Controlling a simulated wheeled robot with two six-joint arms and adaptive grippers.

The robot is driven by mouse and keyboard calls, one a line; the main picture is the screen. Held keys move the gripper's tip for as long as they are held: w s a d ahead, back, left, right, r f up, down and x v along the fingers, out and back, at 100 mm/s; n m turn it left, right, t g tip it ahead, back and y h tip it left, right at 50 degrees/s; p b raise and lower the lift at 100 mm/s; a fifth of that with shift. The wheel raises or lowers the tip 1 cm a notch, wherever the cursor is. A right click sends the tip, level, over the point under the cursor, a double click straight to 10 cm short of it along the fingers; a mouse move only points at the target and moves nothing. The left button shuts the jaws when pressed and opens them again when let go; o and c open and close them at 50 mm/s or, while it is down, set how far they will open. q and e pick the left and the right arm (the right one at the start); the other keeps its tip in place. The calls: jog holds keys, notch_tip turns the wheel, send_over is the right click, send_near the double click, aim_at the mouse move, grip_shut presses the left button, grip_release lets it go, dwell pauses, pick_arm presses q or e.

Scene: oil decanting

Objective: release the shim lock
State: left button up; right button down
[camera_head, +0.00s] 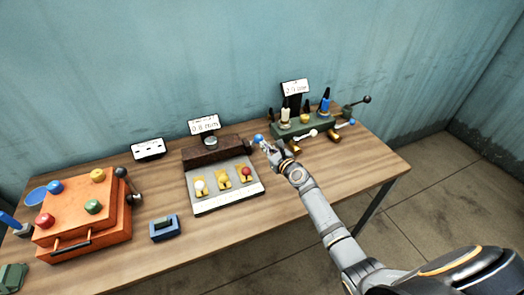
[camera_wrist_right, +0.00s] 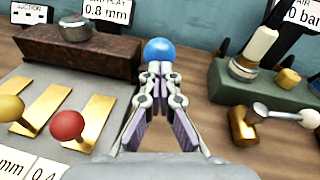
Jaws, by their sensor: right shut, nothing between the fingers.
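The shim station in the head view has a dark brown block (camera_head: 213,152) at the back and a pale plate (camera_head: 228,199) in front. Brass shims with a white knob (camera_head: 199,185), a yellow knob (camera_head: 222,170) and a red knob (camera_head: 247,171) lie on the plate. A blue ball knob (camera_head: 258,138) stands at the block's right end; it also shows in the right wrist view (camera_wrist_right: 159,50). My right gripper (camera_head: 268,147) is shut and empty, its fingertips (camera_wrist_right: 160,68) close at the blue ball. I cannot tell whether they touch it. My left gripper is out of view.
A green station (camera_head: 318,127) with bottles and small levers stands to the right. An orange box (camera_head: 82,228) with coloured knobs stands at the left, with a small blue block (camera_head: 164,228) beside it. The table's front right (camera_head: 365,168) is clear.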

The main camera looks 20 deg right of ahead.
jog(key=w+r+p, duration=0.1)
jog(key=w+r, duration=0.1)
jog(key=w, duration=0.1)
jog(key=w+r+p, duration=0.1)
jog(key=w+r, duration=0.2)
jog(key=shift+r, duration=0.2)
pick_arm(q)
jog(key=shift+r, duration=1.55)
pick_arm(e)
jog(key=shift+w+a+r, duration=0.1)
jog(key=shift+w+r, duration=0.15)
jog(key=shift+w, duration=0.45)
jog(key=shift+w+r, duration=0.2)
jog(key=shift+w, duration=0.5)
